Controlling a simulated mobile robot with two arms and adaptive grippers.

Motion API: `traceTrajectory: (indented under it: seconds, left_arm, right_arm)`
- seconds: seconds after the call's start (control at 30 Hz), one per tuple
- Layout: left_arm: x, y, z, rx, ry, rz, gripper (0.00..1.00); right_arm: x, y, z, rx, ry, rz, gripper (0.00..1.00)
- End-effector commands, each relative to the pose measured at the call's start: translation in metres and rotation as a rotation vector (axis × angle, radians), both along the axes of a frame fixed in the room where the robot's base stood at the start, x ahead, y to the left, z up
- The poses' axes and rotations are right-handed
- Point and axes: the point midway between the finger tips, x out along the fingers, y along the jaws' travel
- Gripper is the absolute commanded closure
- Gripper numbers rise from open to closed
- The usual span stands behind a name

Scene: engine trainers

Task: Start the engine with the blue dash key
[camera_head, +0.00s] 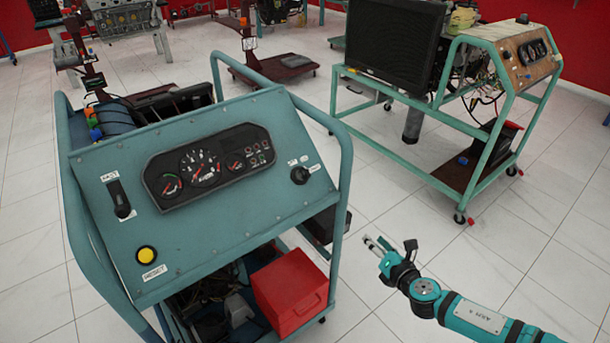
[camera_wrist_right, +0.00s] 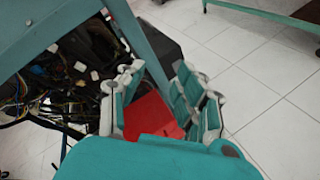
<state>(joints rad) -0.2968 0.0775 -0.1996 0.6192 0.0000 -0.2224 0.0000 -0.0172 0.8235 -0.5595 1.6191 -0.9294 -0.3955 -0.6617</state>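The blue dash (camera_head: 210,190) is a sloped panel on a blue tube-frame engine stand, with a gauge cluster (camera_head: 209,166) in its middle. The dash key (camera_head: 300,175) is a small black knob or key at the panel's right side, beside small white labels. My right gripper (camera_head: 389,243) is to the right of the stand and below the key, apart from the panel. In the right wrist view its two fingers (camera_wrist_right: 160,100) are spread with nothing held between them. My left gripper is not in view.
A red box (camera_head: 290,290) sits low in the stand; it also shows beyond the fingers in the right wrist view (camera_wrist_right: 151,117). The stand's side tube (camera_head: 344,190) rises between gripper and key. A green engine stand (camera_head: 480,165) is behind right. Tiled floor around my gripper is clear.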

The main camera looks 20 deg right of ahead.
Motion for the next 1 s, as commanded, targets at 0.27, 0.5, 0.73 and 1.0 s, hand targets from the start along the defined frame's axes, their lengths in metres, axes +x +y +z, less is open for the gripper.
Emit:
traceTrajectory:
  seconds: [0.27, 0.5, 0.73, 1.0]
  left_arm:
    - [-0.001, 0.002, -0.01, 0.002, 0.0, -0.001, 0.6]
    - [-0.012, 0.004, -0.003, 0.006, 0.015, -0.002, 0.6]
    - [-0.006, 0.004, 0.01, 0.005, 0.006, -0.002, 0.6]
    - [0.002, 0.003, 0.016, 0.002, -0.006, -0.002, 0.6]
  right_arm:
    - [-0.01, 0.079, 0.151, -0.558, -0.384, 0.391, 0.65]
    - [0.002, 0.094, 0.17, -0.617, -0.437, 0.421, 0.65]
    - [0.047, 0.111, 0.17, -0.613, -0.436, 0.42, 0.65]
    - [0.102, 0.131, 0.167, -0.612, -0.435, 0.421, 0.65]
